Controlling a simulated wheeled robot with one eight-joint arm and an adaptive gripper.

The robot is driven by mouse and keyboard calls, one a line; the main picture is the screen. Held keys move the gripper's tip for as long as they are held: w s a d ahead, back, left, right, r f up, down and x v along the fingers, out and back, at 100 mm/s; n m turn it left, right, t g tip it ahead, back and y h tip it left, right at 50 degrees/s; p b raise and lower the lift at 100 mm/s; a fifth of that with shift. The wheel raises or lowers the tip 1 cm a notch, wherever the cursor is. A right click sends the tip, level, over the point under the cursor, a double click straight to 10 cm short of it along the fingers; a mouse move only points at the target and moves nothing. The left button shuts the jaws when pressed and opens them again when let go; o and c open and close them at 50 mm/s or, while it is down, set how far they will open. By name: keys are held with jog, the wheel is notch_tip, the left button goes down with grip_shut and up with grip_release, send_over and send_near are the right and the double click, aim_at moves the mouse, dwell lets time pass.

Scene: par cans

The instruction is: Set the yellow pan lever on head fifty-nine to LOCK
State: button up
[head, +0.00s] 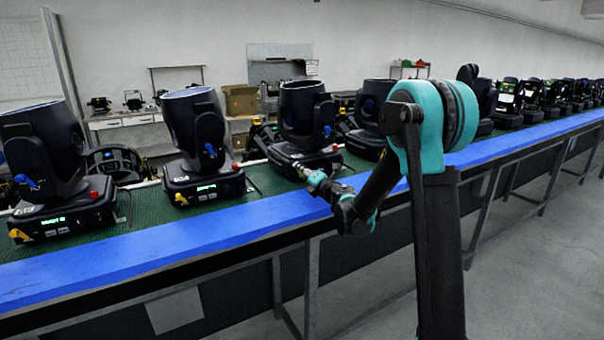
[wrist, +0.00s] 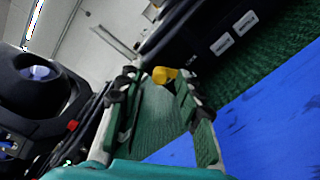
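A black moving-head light (head: 304,125) stands on the green belt in front of my arm, with a blue lever on its yoke and a red knob on its base. Its number is not readable. My gripper (head: 305,172) is at the front of its base. In the wrist view, a yellow lever (wrist: 165,75) sticks out from the dark base (wrist: 205,38). My gripper (wrist: 155,82) is open, its two fingertips around the lever. The lever lies nearer the right finger; I cannot tell whether they touch. The LOCK marking is not visible.
Similar lights stand left (head: 198,140) and far left (head: 48,170), with more to the right along the belt. A blue edge strip (head: 150,250) runs along the bench front. In the wrist view, a neighbouring light (wrist: 35,85) is at left. Floor is open at right.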

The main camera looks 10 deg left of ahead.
grip_shut()
dwell(0.5)
jog(key=m, duration=0.2)
jog(key=d+m, duration=0.1)
jog(key=m, duration=0.1)
jog(key=w+m, duration=0.1)
jog(key=shift+d+r+m, duration=0.15)
jog(key=shift+r+m, duration=0.1)
jog(key=shift+m, duration=0.15)
jog(key=m, duration=0.3)
jog(key=shift+w+d+f, duration=0.1)
jog(key=shift+w+d, duration=0.1)
jog(key=shift+d, duration=0.2)
jog(key=shift+w+d+f+m, duration=0.1)
jog(key=shift+d+m, duration=0.05)
jog(key=shift+m, duration=0.65)
jog(key=shift+w+d+f+m, duration=0.1)
jog(key=shift+m, duration=0.7)
